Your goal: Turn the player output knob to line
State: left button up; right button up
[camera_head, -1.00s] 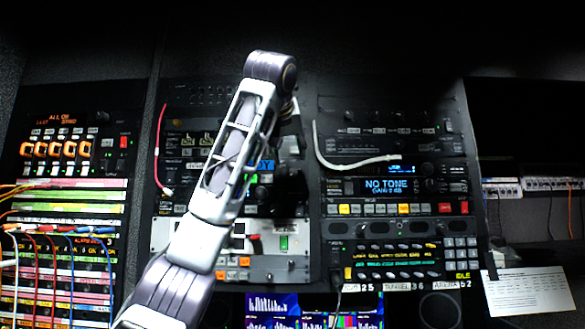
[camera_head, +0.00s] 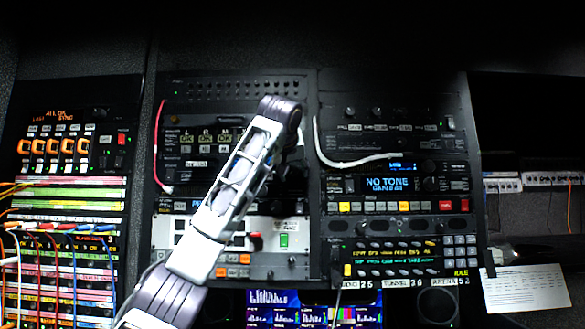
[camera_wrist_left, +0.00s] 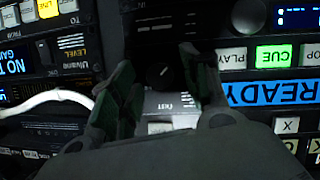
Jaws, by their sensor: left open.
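A small black knob (camera_wrist_left: 158,76) with a light pointer mark shows between the fingers of my left gripper (camera_wrist_left: 157,62) in the left wrist view. The fingers are open, one on each side of the knob; I cannot tell whether they touch it. A pale printed label (camera_wrist_left: 170,102) lies beside the knob, too small to read surely. The player's blue READY display (camera_wrist_left: 268,93) and lit green CUE button (camera_wrist_left: 273,56) are to the right, upside down. In the head view my left arm covers this part of the rack, and the gripper is mostly hidden in shadow. My right gripper is not in view.
A white cable (camera_head: 350,162) hangs across the right rack near the NO TONE display (camera_head: 387,184); it also shows in the wrist view (camera_wrist_left: 55,98). A red cable (camera_head: 156,150) hangs left of the arm. Patch cords (camera_head: 50,230) crowd the far left panel.

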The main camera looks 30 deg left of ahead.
pick_arm(q)
jog(key=c, duration=1)
jog(key=shift+m, duration=0.3)
